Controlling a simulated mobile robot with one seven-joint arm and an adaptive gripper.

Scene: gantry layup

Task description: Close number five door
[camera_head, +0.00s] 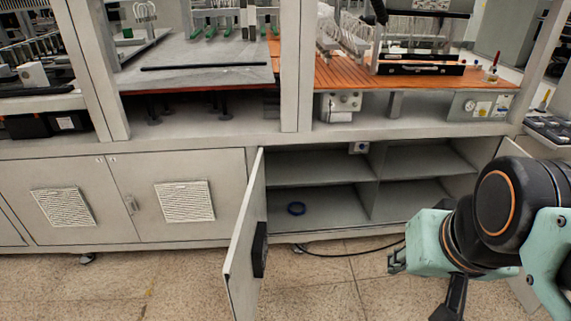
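An open cabinet (330,163) with several shelf compartments stands low in the middle right. Its left door (245,243) is swung wide out toward me, with a dark handle or latch (260,250) on its inner face. A right door (510,150) also stands open, mostly hidden behind my arm. I see no readable numbers, so I cannot tell which door is number five. My arm reaches in from the right, in front of the cabinet and apart from the left door. A dark part of my gripper (453,298) shows at the bottom edge; its fingertips are not clear.
A dark cable (350,254) runs along the floor below. Closed vented doors (183,200) are to the left. Above is a bench with an orange slatted surface (345,75). Tiled floor (190,285) is clear at front left.

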